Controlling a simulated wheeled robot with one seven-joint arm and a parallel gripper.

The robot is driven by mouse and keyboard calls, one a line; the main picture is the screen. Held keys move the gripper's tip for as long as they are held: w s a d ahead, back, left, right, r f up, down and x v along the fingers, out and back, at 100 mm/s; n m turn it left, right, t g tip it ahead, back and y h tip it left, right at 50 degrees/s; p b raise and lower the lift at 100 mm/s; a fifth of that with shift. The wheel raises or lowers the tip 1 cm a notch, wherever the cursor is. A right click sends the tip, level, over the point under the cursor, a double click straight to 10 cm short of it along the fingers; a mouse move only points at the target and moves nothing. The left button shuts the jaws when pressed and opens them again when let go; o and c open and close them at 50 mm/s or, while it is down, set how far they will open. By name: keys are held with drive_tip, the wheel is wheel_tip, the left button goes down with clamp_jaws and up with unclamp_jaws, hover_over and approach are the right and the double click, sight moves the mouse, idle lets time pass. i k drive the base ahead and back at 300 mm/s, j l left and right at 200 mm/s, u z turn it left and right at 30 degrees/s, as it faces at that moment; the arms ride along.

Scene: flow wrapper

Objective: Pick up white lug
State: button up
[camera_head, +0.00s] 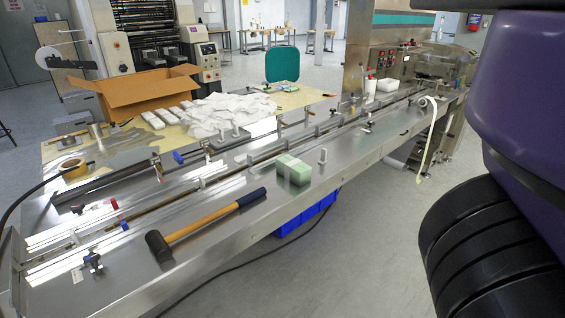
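My gripper is not in view. Only a large purple and black part of my own body shows, close to the camera at right.
A mallet (208,220) lies along the table's near side. Metal rails (150,215) run lengthwise behind it. A blue crate (305,214) is under the table. The near steel surface right of the lug is clear.

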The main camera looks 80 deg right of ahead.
sight(324, 151)
drive_tip(key=l+u, duration=0.2)
drive_tip(key=l, duration=0.2)
drive_tip(key=k+l+u, duration=0.15)
drive_tip(key=l, duration=0.3)
drive_tip(key=k+l+u, duration=0.2)
drive_tip(key=l, duration=0.2)
drive_tip(key=l+u, duration=0.2)
drive_tip(key=l, duration=0.2)
drive_tip(key=k+l+u, duration=0.15)
drive_tip(key=l, duration=0.2)
drive_tip(key=k+l+u, duration=0.2)
drive_tip(key=l, duration=0.15)
